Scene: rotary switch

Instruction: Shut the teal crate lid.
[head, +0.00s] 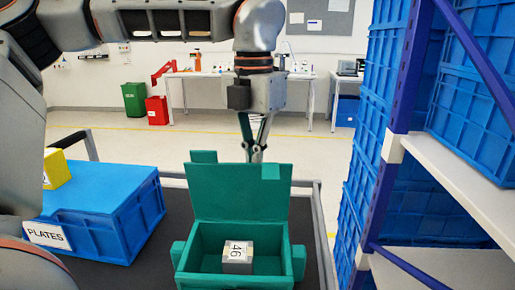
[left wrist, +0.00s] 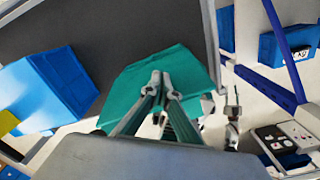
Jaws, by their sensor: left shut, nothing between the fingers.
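The teal crate (head: 240,279) stands on the dark cart top in the head view. Its lid (head: 237,207) stands open, roughly upright at the crate's far side. A small grey block marked 46 (head: 237,258) lies inside. My left gripper (head: 257,155) is shut and empty, pointing down just behind the lid's top edge. I cannot tell whether it touches the lid. In the left wrist view my left gripper's shut fingertips (left wrist: 160,75) show in front of a teal surface of the crate or lid (left wrist: 185,68). My right gripper is not clearly seen.
A blue PLATES box (head: 105,210) with a yellow block (head: 56,169) on it stands left of the crate. A shelf post (head: 385,180) and stacked blue crates (head: 352,235) rise close on the right. Dark cart top (head: 150,262) is clear between box and crate.

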